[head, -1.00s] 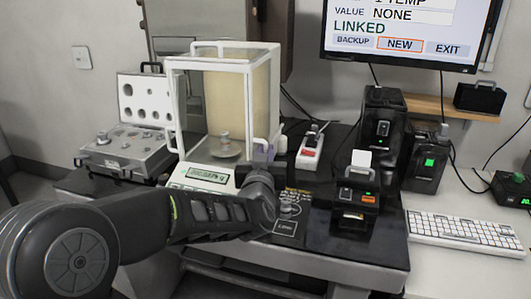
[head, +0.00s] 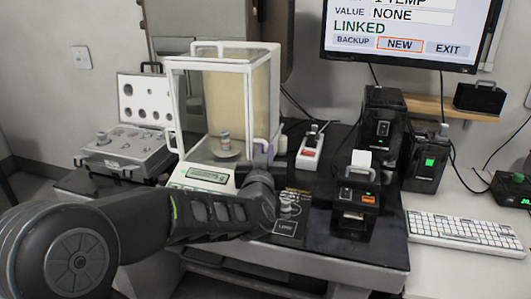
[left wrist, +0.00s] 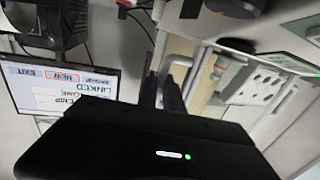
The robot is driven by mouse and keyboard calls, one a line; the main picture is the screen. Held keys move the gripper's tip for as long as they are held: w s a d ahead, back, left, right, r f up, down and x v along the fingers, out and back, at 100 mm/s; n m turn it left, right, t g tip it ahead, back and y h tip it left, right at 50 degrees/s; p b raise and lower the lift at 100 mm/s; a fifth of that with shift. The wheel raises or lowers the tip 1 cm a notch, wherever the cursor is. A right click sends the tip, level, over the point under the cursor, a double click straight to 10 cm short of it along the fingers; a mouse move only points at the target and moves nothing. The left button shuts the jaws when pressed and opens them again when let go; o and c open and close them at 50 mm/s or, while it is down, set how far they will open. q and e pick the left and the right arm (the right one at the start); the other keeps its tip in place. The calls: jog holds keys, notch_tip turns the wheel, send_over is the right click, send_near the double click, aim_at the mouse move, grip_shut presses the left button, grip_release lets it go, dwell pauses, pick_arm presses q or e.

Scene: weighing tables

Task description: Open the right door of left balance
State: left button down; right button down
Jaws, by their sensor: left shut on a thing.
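The left balance (head: 221,110) is a white-framed glass draft shield over a base with a small green display (head: 207,175). A small metal weight (head: 224,142) stands on its pan inside. The right door (head: 268,100) is on the balance's right side and looks closed, or nearly so. My left gripper (head: 263,159) is at the lower front of that door and is shut on its handle, which it mostly hides. In the left wrist view the dark fingers (left wrist: 166,92) reach up to the pale door frame. My right gripper is not in view.
An open weight case (head: 122,150) stands left of the balance. A small printer (head: 356,197), a red-and-white device (head: 312,150) and dark instruments (head: 382,130) stand to the right. A keyboard (head: 464,233) lies on the far-right table. A monitor (head: 410,35) hangs above.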

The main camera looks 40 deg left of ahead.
pick_arm(q)
jog(key=shift+w, duration=0.1)
jog(key=x, duration=0.3)
jog(key=shift+w+d, duration=0.1)
jog(key=shift+w, duration=0.35)
jog(key=c, duration=1.8)
grip_release()
jog(key=shift+o, duration=0.2)
jog(key=v, duration=0.8)
